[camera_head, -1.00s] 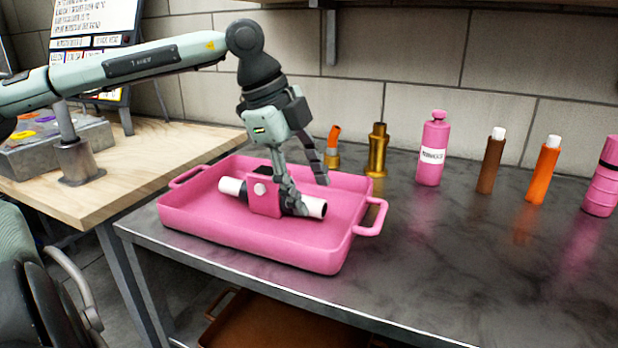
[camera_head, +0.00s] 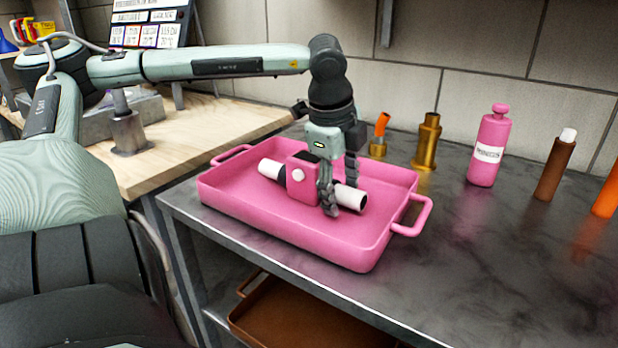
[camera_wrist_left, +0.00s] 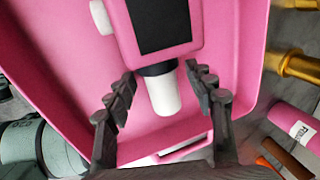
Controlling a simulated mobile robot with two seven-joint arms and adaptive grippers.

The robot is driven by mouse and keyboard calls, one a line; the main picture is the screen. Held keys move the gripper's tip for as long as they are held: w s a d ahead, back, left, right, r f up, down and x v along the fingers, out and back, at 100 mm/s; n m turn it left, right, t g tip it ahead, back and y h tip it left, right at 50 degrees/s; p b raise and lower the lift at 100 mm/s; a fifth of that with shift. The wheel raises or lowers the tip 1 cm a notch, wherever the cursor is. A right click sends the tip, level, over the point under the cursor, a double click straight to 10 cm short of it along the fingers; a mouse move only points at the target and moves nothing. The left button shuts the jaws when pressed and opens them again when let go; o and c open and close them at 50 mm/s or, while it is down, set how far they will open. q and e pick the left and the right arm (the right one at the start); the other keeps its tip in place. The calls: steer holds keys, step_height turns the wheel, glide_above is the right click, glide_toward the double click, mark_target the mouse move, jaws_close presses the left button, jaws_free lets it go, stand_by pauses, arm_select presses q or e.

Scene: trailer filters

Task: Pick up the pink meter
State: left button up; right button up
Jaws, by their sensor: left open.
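The pink meter (camera_head: 302,176) has a pink box body, a white knob and a white-ended tube through it. It lies in the pink tray (camera_head: 291,229) on the dark table. In the left wrist view the meter (camera_wrist_left: 188,47) shows a black face, and its white tube end (camera_wrist_left: 164,93) lies between my fingers. My left gripper (camera_head: 341,199) is open, pointing down at the tube's right end, with one finger in front of the tube and one behind. It also shows in the left wrist view (camera_wrist_left: 163,95). I cannot tell whether the fingers touch the tube. My right gripper is not in view.
Behind the tray stand a small brass piece with an orange top (camera_head: 380,136) and a brass cylinder (camera_head: 427,141). A pink bottle (camera_head: 489,150), a brown bottle (camera_head: 554,168) and an orange one (camera_head: 607,193) stand further right. The table's right front is clear.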

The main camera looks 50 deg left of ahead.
arm_select(q)
steer(key=c, duration=0.4)
jaws_close()
steer(key=shift+r, duration=0.1)
steer(key=shift+r, duration=0.1)
